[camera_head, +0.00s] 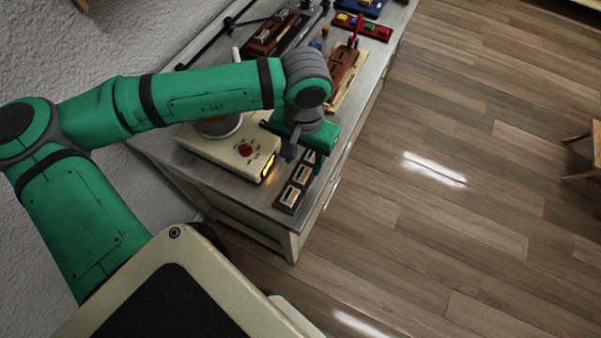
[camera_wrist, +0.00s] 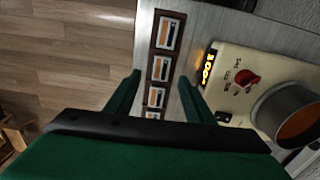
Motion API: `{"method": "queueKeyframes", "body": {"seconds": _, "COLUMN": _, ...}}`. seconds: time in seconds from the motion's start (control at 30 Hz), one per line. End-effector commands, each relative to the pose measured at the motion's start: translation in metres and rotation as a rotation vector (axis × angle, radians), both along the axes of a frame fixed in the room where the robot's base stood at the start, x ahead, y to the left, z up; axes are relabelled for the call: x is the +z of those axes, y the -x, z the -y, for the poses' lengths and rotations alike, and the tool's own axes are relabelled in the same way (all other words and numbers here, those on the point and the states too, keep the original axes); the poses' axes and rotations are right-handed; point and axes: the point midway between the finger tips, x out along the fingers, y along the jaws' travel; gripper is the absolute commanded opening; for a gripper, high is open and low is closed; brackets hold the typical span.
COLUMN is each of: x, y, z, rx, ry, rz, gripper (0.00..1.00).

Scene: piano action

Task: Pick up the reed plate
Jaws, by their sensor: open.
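Several small pale plates with orange and dark strips, which look like reed plates, sit in a row in a dark brown rack (camera_wrist: 151,52). In the wrist view one is at the top (camera_wrist: 168,32), one in the middle (camera_wrist: 160,69) and one lower (camera_wrist: 155,97). I cannot tell which one the task names. The rack (camera_head: 278,207) lies along the bench's near right edge in the head view. My gripper (camera_wrist: 156,96) is open and empty, its green fingers on either side of the lower part of the row. Its height above the plates is unclear.
A cream heater-like box (camera_head: 227,154) with a red knob, lit display and round pot stands left of the rack. A wooden piece (camera_head: 344,65), a red tray (camera_head: 362,27) and brown blocks lie farther back on the bench (camera_head: 262,212). Open floor is to the right.

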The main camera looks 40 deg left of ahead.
Motion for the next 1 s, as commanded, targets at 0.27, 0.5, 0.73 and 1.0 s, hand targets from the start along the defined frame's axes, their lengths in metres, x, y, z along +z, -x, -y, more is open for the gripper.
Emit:
{"method": "queueKeyframes", "body": {"seconds": 0.27, "x": -0.024, "y": 0.002, "z": -0.002, "rx": 0.001, "ry": 0.0, "rz": -0.001, "gripper": 0.48}}
{"method": "queueKeyframes", "body": {"seconds": 0.5, "x": -0.052, "y": 0.002, "z": -0.004, "rx": 0.004, "ry": 0.0, "rz": 0.001, "gripper": 0.48}}
{"method": "queueKeyframes", "body": {"seconds": 0.73, "x": -0.056, "y": 0.002, "z": -0.004, "rx": 0.004, "ry": 0.0, "rz": 0.001, "gripper": 0.48}}
{"method": "queueKeyframes", "body": {"seconds": 1.0, "x": -0.056, "y": 0.002, "z": -0.004, "rx": 0.004, "ry": 0.0, "rz": 0.001, "gripper": 0.04}}
